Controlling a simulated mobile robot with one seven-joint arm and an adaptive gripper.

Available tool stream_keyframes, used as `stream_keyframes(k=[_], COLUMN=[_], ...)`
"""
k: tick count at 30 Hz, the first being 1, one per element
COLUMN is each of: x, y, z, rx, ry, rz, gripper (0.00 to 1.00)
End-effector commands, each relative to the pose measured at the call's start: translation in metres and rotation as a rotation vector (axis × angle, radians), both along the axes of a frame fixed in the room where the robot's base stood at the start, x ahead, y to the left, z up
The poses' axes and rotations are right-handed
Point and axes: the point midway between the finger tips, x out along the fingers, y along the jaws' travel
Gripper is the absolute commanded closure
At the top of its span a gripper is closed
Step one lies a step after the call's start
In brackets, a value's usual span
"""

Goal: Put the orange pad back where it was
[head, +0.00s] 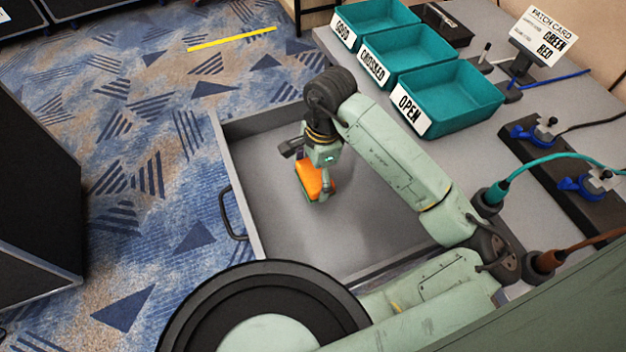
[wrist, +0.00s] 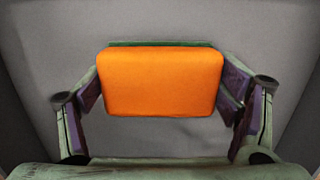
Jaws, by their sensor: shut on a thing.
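The orange pad (head: 311,178) is a soft-looking orange block with a dark green edge along one side. It also shows in the wrist view (wrist: 160,82), between the two fingers. My gripper (head: 316,186) is shut on the orange pad, with a finger against each side of it; the fingers also show in the wrist view (wrist: 162,90). The pad is inside the open grey drawer (head: 255,215), over its floor. I cannot tell whether the pad touches the drawer floor.
The drawer has a black handle (head: 232,214) on its front. Teal bins labelled GOOD (head: 376,20), CROSSED (head: 412,50) and OPEN (head: 455,95) stand on the grey table. A patch card (head: 545,36) and blue clamps (head: 530,131) are to the right. Most of the drawer floor is clear.

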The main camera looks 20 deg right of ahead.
Motion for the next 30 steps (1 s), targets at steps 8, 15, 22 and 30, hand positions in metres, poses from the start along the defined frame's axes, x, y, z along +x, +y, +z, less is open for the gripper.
stream_keyframes(k=[8,15,22,30], x=[0.0,0.0,0.0,0.0], y=[0.0,0.0,-0.001,0.0], z=[-0.032,-0.043,-0.046,-0.046], rx=[0.002,-0.002,-0.002,-0.002], ry=[0.001,-0.001,-0.001,-0.001], rz=[-0.003,0.0,0.0,0.0], gripper=[0.48,0.48,0.48,0.05])
